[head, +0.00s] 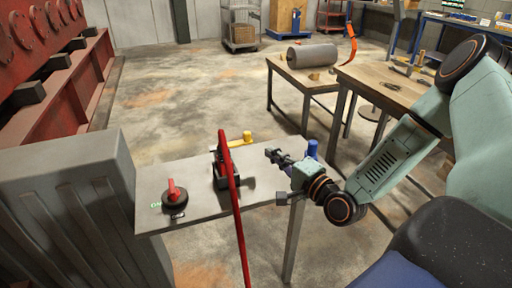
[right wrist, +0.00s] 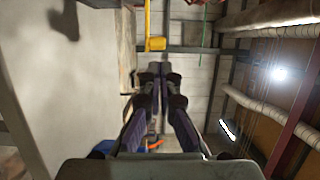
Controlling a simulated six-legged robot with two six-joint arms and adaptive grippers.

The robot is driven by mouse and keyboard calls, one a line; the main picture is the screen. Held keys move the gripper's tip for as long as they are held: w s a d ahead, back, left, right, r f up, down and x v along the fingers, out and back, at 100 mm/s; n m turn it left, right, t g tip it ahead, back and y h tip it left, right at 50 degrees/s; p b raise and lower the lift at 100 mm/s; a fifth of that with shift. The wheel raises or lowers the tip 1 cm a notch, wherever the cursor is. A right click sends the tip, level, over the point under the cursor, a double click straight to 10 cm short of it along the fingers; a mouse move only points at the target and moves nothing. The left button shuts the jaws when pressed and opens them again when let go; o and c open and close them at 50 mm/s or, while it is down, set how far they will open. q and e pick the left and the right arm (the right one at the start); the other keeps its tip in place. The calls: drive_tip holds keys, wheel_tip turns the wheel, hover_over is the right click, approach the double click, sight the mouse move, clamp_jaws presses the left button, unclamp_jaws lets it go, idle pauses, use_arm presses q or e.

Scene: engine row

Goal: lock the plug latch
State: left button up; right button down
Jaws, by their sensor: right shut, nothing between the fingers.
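A dark socket box (head: 219,174) stands on the grey panel, and a thick red cable (head: 236,205) runs past it toward me. A yellow bar with a round end (head: 240,141) sticks out behind the box. A yellow bar also shows near the top of the right wrist view (right wrist: 156,43). I cannot tell for sure which part is the latch. My right gripper (head: 271,154) is shut and empty, to the right of the box and apart from it. Its closed fingers point ahead in the right wrist view (right wrist: 154,70). My left gripper is not in view.
A rotary switch with a red handle (head: 174,194) sits on the panel's left, next to green lettering. A blue cylinder (head: 312,149) is just behind my right gripper. A grey ribbed cabinet (head: 75,210) borders the panel. Wooden tables (head: 385,87) stand at the back right.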

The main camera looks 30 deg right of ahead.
sight(249, 136)
drive_tip(key=w, duration=0.2)
drive_tip(key=w+b, duration=0.1)
drive_tip(key=w, duration=0.1)
drive_tip(key=w+b, duration=0.1)
drive_tip(key=w, duration=0.1)
drive_tip(key=shift+w+a, duration=0.1)
drive_tip(key=shift+a, duration=0.2)
drive_tip(key=shift+w, duration=0.6)
drive_tip(key=shift+w+d+n+y, duration=0.3)
drive_tip(key=shift+w+n+y, duration=0.2)
drive_tip(key=shift+y, duration=0.5)
drive_tip(key=w+n+g+y+b, duration=0.1)
drive_tip(key=w+n+y+b, duration=0.1)
drive_tip(key=w, duration=0.7)
drive_tip(key=shift+w+d+y+b, duration=0.15)
drive_tip(key=shift+w+y+b, duration=0.3)
drive_tip(key=shift+b, duration=0.45)
drive_tip(key=shift+s, duration=0.15)
